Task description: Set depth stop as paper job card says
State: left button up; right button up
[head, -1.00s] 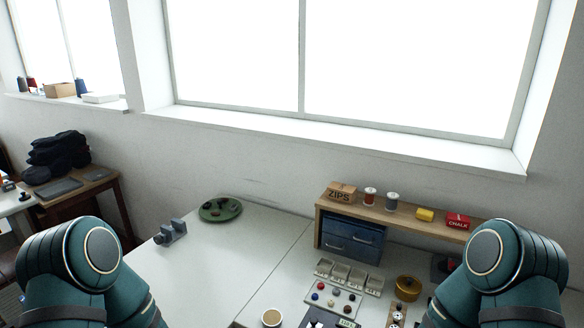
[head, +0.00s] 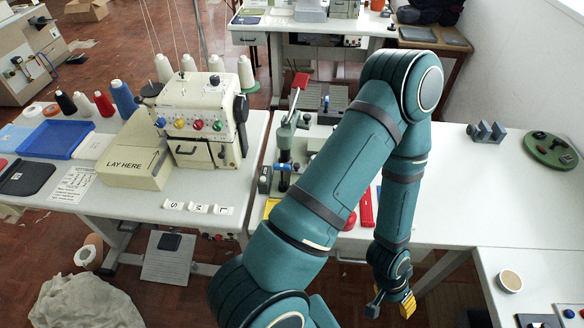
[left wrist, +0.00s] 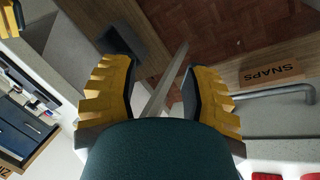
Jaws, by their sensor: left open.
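My left arm crosses the middle of the head view and hides part of the table behind it. My left gripper (head: 390,304) hangs low past the table's front edge. In the left wrist view its yellow ribbed fingers (left wrist: 160,92) are apart, with nothing between them. A yellow ribbed piece at that view's top left corner looks like a finger of my right gripper (left wrist: 10,20); its state does not show. A press-like device (head: 287,135) with a red handle stands left of my arm. I cannot make out a depth stop on it. A printed sheet (head: 74,184) lies on the left table; its text is unreadable.
A sewing machine (head: 200,118) and a "LAY HERE" box (head: 135,160) stand on the left table. A grey block (head: 486,132) and a green round tray (head: 552,150) lie at the right.

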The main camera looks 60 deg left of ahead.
aim_at(297, 170)
jog(key=u, duration=1.8)
